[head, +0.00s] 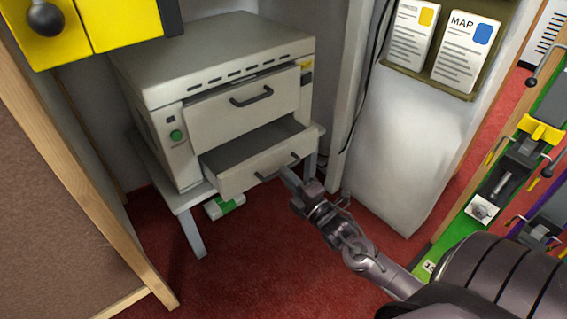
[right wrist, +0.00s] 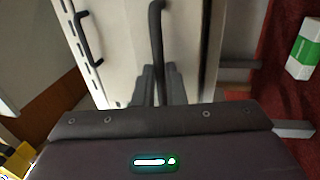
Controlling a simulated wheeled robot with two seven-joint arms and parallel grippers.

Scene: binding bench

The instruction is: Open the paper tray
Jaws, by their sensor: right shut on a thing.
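A grey-white printer-like machine (head: 215,60) stands on a low stand against the wall. Its lower drawer, the paper tray (head: 240,172), is partly pulled out, and its dark inside shows. My right gripper (head: 287,172) is shut on the bar handle (head: 264,177) of this tray. In the right wrist view, my right gripper (right wrist: 157,88) has its fingers on either side of the handle (right wrist: 155,35). The upper drawer (head: 245,108) is shut, with its own dark handle (head: 252,97). My left gripper is not in view.
A green and white pack (head: 223,207) lies under the stand (head: 196,228). A wood-edged brown panel (head: 65,170) stands at left. A white wall with a leaflet holder (head: 435,85) is at right. Red carpet (head: 240,270) in front is clear around my right arm.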

